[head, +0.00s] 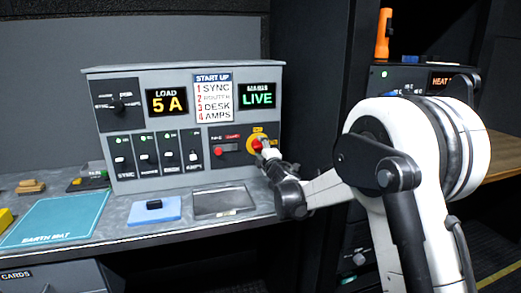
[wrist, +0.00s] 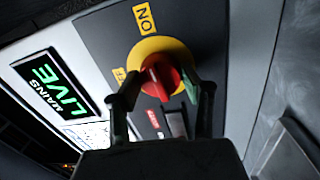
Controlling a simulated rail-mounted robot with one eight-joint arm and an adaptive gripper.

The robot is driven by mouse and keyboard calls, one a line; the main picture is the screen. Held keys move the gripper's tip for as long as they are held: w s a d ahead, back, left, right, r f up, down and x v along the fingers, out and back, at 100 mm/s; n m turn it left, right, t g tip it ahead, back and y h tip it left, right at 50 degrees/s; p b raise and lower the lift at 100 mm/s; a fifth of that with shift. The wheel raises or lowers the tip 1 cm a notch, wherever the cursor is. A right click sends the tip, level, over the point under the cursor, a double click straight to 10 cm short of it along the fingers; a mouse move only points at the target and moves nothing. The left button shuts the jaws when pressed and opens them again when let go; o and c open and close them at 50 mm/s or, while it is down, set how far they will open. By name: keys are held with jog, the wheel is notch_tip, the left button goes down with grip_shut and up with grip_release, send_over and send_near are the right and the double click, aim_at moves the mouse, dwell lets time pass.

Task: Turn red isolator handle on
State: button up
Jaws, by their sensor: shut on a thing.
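The red isolator handle (head: 257,144) sits on a round yellow plate (wrist: 150,48) at the right of the grey panel's front. In the wrist view the red handle (wrist: 160,78) is between the two fingers of my gripper (wrist: 163,92), which is shut on it. A second yellow label (wrist: 118,75) at the plate's left is partly hidden by a finger. In the head view my gripper (head: 266,152) covers part of the handle, and its exact angle is hard to tell.
The panel (head: 240,95) has a green LIVE display (head: 257,95), an amber LOAD 5 A display (head: 167,101) and several switches at the left. A dark cabinet wall stands close to the panel's right.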

jog(key=shift+m, duration=0.7)
jog(key=o, duration=1.1)
jog(key=shift+o, duration=0.2)
jog(key=shift+s, duration=0.1)
jog(key=r+v, duration=0.1)
jog(key=v, duration=1)
jog(key=shift+s+f, duration=0.45)
jog(key=shift+f, duration=0.05)
jog(key=shift+d, duration=0.1)
